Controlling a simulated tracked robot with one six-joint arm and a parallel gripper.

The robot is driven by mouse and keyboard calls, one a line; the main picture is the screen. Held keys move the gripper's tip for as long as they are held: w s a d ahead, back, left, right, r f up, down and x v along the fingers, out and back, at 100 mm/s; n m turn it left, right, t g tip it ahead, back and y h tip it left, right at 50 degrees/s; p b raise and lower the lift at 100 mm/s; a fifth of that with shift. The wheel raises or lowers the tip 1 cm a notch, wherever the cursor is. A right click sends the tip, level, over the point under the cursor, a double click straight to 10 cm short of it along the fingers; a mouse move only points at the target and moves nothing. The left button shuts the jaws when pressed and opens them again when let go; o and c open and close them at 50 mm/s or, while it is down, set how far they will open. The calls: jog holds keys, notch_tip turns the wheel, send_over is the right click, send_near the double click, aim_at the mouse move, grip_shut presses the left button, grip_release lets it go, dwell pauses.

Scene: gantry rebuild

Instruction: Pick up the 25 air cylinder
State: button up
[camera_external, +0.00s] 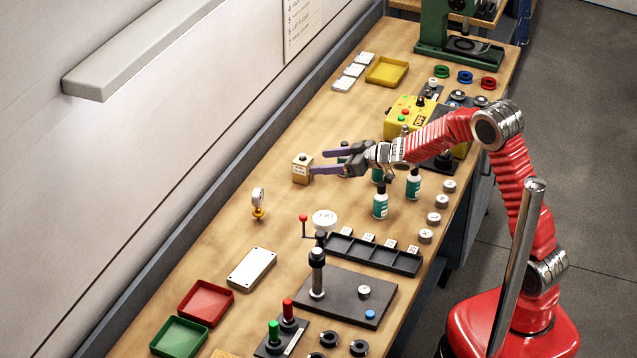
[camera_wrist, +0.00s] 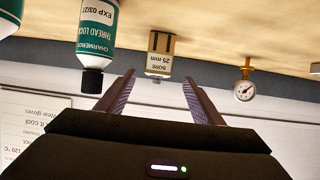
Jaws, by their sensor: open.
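In the wrist view, which is upside down, the block (camera_wrist: 160,52) has a white label reading "BORE 25 mm". My gripper (camera_external: 321,162) is open and empty, its two purple-grey fingers pointing at the block. In the wrist view the block lies ahead of the gap between the fingertips (camera_wrist: 159,79). The tips look close to its side, but I cannot tell whether they touch it.
Teal thread-lock bottles (camera_external: 380,204) stand beneath and beside my arm; one (camera_wrist: 97,30) shows close to a finger. A small gauge (camera_external: 258,203) stands nearer the camera. A black divided tray (camera_external: 373,254) and white plate (camera_external: 252,268) lie farther forward. Bench around the block is mostly clear.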

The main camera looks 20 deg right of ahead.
aim_at(310, 163)
jog(key=x, duration=0.7)
jog(key=shift+f, duration=0.1)
jog(key=shift+x, duration=2.55)
jog(key=shift+w+d, duration=0.1)
jog(key=shift+w, duration=0.05)
jog(key=shift+c, duration=0.4)
jog(key=shift+r, duration=0.25)
jog(key=c, duration=1.4)
jog(key=shift+r, duration=0.1)
notch_tip(310, 163, up, 10)
jog(key=shift+f, duration=0.1)
